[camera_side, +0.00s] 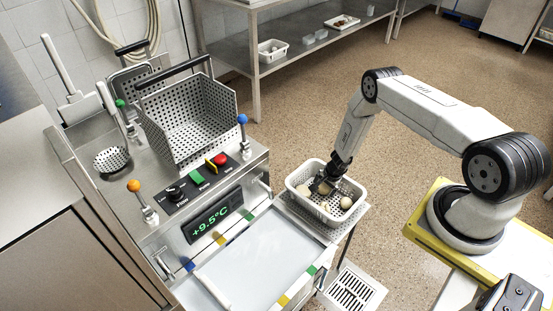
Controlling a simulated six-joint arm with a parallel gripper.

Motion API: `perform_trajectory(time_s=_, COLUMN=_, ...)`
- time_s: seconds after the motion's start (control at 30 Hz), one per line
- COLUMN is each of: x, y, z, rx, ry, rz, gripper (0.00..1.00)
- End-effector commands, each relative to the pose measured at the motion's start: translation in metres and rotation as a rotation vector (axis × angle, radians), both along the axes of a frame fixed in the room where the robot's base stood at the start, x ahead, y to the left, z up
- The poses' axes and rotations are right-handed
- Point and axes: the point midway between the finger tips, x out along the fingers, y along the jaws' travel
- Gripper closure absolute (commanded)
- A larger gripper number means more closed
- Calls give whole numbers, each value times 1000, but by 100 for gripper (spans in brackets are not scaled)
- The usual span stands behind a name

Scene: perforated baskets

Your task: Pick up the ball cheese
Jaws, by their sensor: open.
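Several pale round cheese balls lie in a white perforated basket (293,184) on a small stand right of the machine. One ball cheese (346,202) shows clearly at the right side of the basket. Another pale piece (304,189) shows at the left, and a small one lies near the front. My gripper (322,187) reaches down into the basket from above, its dark fingers open among the balls. Its fingers partly hide the balls beneath, and I cannot tell whether they touch one.
The steel machine with a perforated metal basket (190,122), coloured knobs and a display (212,214) stands left. A pale tray surface (258,262) lies in front of it. A steel shelf table (290,50) with white containers is behind. Open floor lies beyond the white basket.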

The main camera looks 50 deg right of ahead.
Motion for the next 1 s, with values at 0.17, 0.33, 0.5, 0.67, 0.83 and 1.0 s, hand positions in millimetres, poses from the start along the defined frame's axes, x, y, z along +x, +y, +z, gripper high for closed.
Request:
perform_trajectory(time_s=0.17, x=0, y=0, z=-2, rx=0, ry=1, rz=-1, gripper=0)
perform_trajectory(time_s=0.33, x=0, y=0, z=-2, rx=0, ry=1, rz=-1, gripper=0)
perform_trajectory(time_s=0.5, x=0, y=0, z=-2, rx=0, ry=1, rz=-1, gripper=0)
perform_trajectory(time_s=0.67, x=0, y=0, z=-2, rx=0, ry=1, rz=-1, gripper=19)
perform_trajectory(time_s=0.83, x=0, y=0, z=-2, rx=0, ry=1, rz=-1, gripper=73)
perform_trajectory(time_s=1.0, x=0, y=0, z=-2, rx=0, ry=0, rz=0, gripper=84)
